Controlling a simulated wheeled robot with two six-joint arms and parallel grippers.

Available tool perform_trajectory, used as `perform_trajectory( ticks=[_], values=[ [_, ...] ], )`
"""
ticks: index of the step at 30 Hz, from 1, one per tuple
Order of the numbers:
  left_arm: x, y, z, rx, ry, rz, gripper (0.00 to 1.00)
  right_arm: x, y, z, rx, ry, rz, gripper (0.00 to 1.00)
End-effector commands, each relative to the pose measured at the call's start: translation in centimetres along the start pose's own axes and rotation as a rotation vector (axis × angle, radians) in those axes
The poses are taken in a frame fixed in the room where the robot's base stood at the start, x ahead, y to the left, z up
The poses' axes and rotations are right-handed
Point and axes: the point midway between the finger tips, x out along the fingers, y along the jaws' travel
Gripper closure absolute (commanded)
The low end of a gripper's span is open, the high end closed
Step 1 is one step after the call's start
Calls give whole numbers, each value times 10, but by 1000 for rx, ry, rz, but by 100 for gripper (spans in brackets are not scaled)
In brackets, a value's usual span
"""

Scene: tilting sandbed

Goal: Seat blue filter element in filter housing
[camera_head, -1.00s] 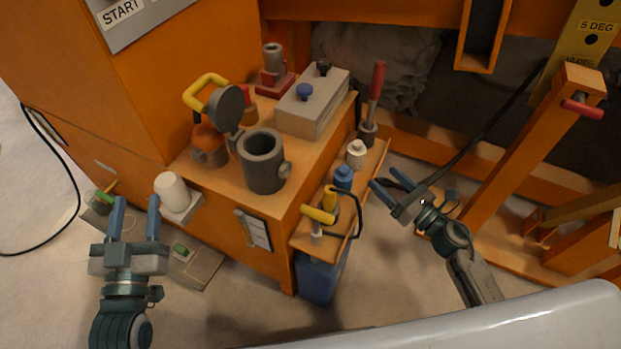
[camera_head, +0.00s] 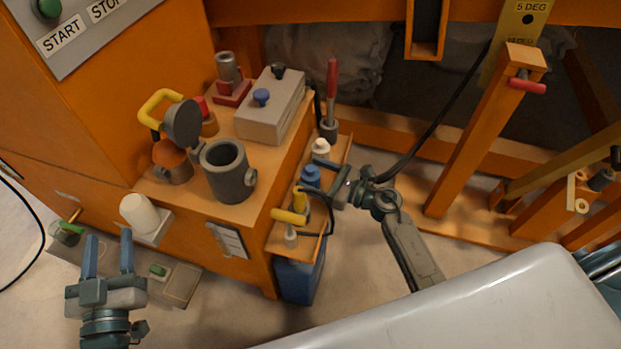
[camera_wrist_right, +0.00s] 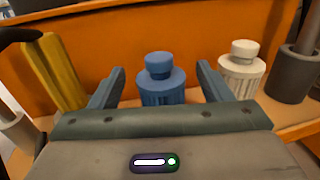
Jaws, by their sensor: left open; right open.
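The blue filter element (camera_head: 311,176) stands upright on the low orange side shelf; the right wrist view shows its ribbed body and round cap (camera_wrist_right: 160,82). My right gripper (camera_head: 320,186) is open at the shelf, its fingers pointing at the blue element. In the right wrist view the fingers (camera_wrist_right: 160,76) appear on either side of it, with gaps visible. The dark grey cup, apparently the filter housing (camera_head: 228,178), stands open-topped on the orange cabinet. A dark round disc (camera_head: 183,124), perhaps its lid, is tilted up beside it. My left gripper (camera_head: 108,252) is open and empty at lower left.
A white ribbed element (camera_wrist_right: 241,68) stands right of the blue one, then a dark holder (camera_wrist_right: 291,76). A yellow-handled tool (camera_head: 291,216) stands on the near side. A white cylinder (camera_head: 139,213) sits on a bracket near my left gripper. A grey box (camera_head: 268,112) occupies the cabinet's back.

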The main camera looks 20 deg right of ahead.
Motion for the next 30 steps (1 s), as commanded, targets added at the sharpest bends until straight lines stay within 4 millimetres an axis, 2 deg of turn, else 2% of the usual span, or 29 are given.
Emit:
perform_trajectory(
  ticks=[4,11,19,30],
  values=[
    [-1,0,3,-2,-17,0,54,14,0,0,1,0,-1,28],
    [-1,0,4,-2,-18,0,54,14,0,0,0,1,0,28],
    [-1,0,4,-2,-18,-1,54,14,0,0,0,1,0,79],
    [-1,0,4,-4,-28,0,54,14,0,4,-2,0,0,79]
  ],
)
